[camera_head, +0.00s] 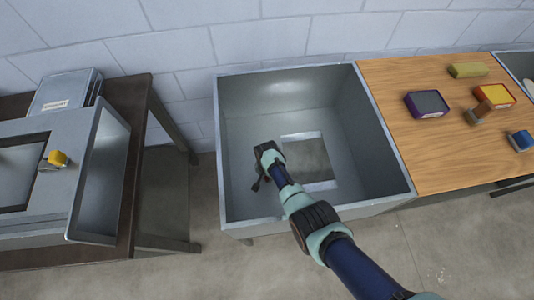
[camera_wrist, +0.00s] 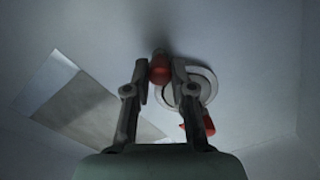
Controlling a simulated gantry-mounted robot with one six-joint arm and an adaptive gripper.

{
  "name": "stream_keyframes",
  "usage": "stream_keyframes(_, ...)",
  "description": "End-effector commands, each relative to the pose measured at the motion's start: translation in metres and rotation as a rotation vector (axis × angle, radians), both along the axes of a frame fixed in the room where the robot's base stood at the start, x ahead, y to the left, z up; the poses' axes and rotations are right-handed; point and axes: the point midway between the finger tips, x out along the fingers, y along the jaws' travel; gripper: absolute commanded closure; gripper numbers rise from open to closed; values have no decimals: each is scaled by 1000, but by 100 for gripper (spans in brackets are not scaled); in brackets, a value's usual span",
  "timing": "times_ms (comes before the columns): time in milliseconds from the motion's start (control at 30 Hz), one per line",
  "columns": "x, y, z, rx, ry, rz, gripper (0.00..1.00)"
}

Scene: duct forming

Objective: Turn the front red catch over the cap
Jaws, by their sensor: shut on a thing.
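In the wrist view, my gripper (camera_wrist: 162,75) is shut on a red catch (camera_wrist: 160,70), which sits between its fingertips at the left edge of a round grey cap (camera_wrist: 207,80). A second red catch (camera_wrist: 207,124) is at the lower right of the cap, partly hidden by the right finger. The right finger also hides part of the cap. I cannot tell whether the held catch lies over the cap. In the head view, my gripper (camera_head: 259,184) is down inside the open grey metal bin (camera_head: 235,110), near its left side; the cap and catches do not show there.
The bin floor has a rectangular opening (camera_head: 310,158) right of my gripper, and tall walls surround it. A dark table at left carries a metal box (camera_head: 98,170) with a yellow object (camera_head: 57,158).

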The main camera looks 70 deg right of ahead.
Motion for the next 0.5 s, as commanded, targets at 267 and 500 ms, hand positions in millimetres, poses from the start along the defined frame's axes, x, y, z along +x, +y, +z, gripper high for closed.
stream_keyframes(267, 0, 0, -1, 1, 1, -156, 100)
stream_keyframes(500, 0, 0, -1, 0, 0, -220, 100)
